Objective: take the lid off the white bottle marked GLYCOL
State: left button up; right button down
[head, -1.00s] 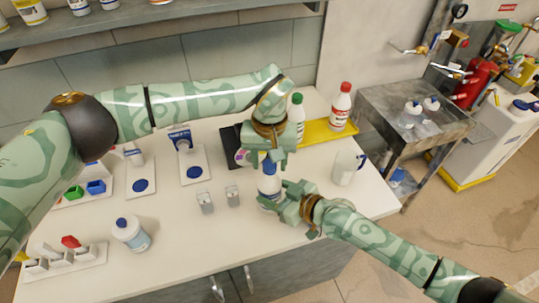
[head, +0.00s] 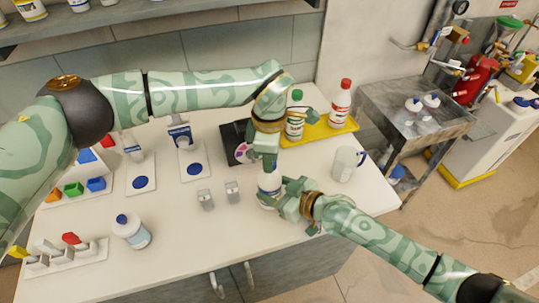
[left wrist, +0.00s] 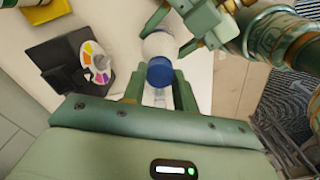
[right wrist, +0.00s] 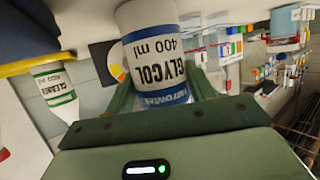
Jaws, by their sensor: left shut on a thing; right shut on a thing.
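The white bottle marked GLYCOL (right wrist: 165,50) is upright at the table's front, with a blue label band. It shows in the head view (head: 268,183), partly covered by my grippers. My right gripper (head: 285,200) is shut on the bottle's body from the right; its fingers flank the bottle in the right wrist view (right wrist: 163,95). The blue lid (left wrist: 160,73) is at the bottle's top in the left wrist view. My left gripper (head: 266,163) is above the bottle, shut on the lid, with fingers on both sides of it (left wrist: 159,88). I cannot tell whether the lid is loose.
A yellow tray (head: 322,134) behind holds a green-capped bottle (head: 295,117) and a red-capped bottle (head: 340,103). A white mug (head: 345,164) stands right. Two small grey blocks (head: 232,191) and another blue-lidded bottle (head: 131,231) stand left. The front centre of the table is clear.

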pick_arm(q)
jog(key=n, duration=0.9)
jog(key=shift+n, duration=0.4)
jog(key=n, duration=1.5)
jog(key=shift+n, duration=0.3)
jog(key=n, duration=0.3)
jog(key=shift+r, duration=0.1)
jog(key=n, duration=0.5)
jog(key=shift+n, duration=0.3)
jog(key=n, duration=0.2)
jog(key=shift+w+n, duration=0.1)
jog(key=shift+n, duration=0.2)
